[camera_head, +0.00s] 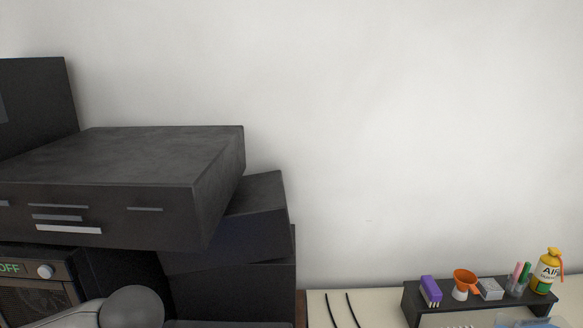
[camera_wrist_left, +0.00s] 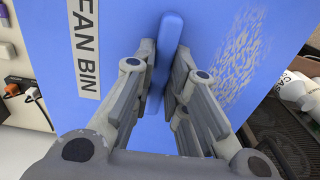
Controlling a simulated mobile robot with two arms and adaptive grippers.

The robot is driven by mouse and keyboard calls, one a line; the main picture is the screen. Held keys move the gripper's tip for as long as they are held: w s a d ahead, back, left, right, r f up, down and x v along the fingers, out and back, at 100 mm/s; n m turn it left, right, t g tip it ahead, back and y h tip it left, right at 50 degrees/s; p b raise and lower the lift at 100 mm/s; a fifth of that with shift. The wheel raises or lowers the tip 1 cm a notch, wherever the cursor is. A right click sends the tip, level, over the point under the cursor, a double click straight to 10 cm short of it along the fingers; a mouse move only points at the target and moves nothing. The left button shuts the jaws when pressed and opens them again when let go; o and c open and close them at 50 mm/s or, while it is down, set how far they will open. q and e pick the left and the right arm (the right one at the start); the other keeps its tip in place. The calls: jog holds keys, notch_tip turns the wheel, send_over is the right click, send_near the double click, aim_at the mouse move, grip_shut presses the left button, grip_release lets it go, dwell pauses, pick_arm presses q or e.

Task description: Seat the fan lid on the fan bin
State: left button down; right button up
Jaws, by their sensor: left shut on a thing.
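In the left wrist view a flat blue panel, which looks like the fan lid (camera_wrist_left: 215,25), fills most of the picture. It bears a white label reading FAN BIN and a patch of pale speckles. A raised blue bar, its handle (camera_wrist_left: 168,35), stands out from the panel. My left gripper (camera_wrist_left: 164,58) is shut on this handle, with one finger on each side. I cannot tell whether the panel rests on a bin, as nothing beneath it shows. The head view shows neither the lid nor a bin. My right gripper is in neither view.
In the head view, dark stacked boxes (camera_head: 120,165) stand at left, and a dark riser (camera_head: 480,303) with small items, including a yellow bottle (camera_head: 547,272), stands at lower right. The left wrist view shows plugs (camera_wrist_left: 20,89) at left and white objects (camera_wrist_left: 293,90) at right.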

pick_arm(q)
jog(key=shift+s+a+r+p, duration=0.25)
jog(key=shift+s+r+p, duration=0.1)
jog(key=shift+r, duration=0.2)
jog(key=shift+s+a+r+p, duration=0.2)
jog(key=shift+s+r, duration=0.1)
jog(key=shift+r, duration=0.2)
jog(key=shift+w+d+r+p, duration=0.1)
jog(key=shift+w+r+p, duration=0.1)
jog(key=shift+p, duration=0.1)
jog(key=shift+d, duration=0.1)
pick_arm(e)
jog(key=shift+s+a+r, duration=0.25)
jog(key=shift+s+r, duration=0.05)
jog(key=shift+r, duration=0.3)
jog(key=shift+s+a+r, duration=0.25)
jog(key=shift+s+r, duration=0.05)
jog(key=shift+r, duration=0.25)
pick_arm(q)
jog(key=shift+s+f+b, duration=0.1)
jog(key=shift+f+b, duration=0.25)
jog(key=shift+b, duration=0.05)
notch_tip(320, 180, down, 3)
jog(key=b, duration=0.2)
jog(key=shift+r+b, duration=0.15)
jog(key=shift+b, duration=0.15)
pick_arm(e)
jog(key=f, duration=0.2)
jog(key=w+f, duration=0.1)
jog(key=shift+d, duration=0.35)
